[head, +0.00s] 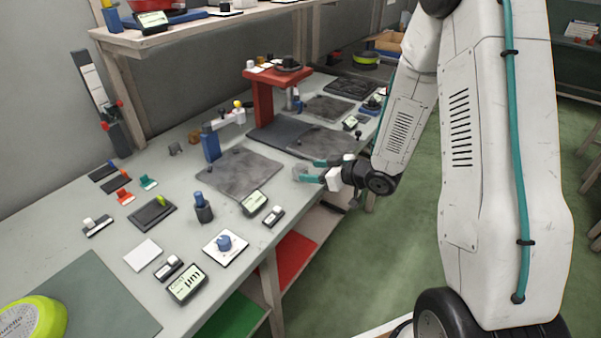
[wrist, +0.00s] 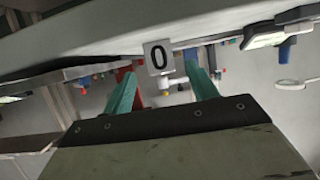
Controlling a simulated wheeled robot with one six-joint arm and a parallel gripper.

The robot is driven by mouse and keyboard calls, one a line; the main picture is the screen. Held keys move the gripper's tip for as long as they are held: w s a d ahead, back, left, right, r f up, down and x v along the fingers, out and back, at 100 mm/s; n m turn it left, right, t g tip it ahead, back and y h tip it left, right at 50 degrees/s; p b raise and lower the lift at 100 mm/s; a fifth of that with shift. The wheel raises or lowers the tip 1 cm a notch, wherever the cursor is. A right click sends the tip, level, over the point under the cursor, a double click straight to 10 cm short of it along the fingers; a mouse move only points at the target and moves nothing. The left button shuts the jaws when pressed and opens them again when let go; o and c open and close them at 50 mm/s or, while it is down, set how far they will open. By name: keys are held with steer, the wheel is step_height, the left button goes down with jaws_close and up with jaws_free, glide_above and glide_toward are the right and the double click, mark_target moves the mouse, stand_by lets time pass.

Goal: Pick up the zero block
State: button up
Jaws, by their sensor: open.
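The zero block (wrist: 159,57) is a small white block with a black 0 on the face towards me in the wrist view. It sits in the gap between the tips of my gripper's two teal fingers, with space on both sides. My gripper (wrist: 160,78) is open and does not visibly touch it. In the head view my gripper (head: 309,171) reaches in from the right at the bench's front edge, beside a dark grey plate. I cannot clearly make out the zero block in the head view.
The grey bench (head: 120,220) holds a dark plate (head: 240,173), a blue clamp stand (head: 210,142), a red press stand (head: 264,95), a digital meter (head: 254,203) and a blue-knobbed dial (head: 225,243). A shelf (head: 180,33) overhangs the back. Green floor lies open in front.

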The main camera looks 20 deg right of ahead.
mark_target(295, 169)
steer(key=x, duration=0.7)
steer(key=shift+a, duration=0.15)
steer(key=c, duration=1.2)
jaws_close()
steer(key=shift+r, duration=0.15)
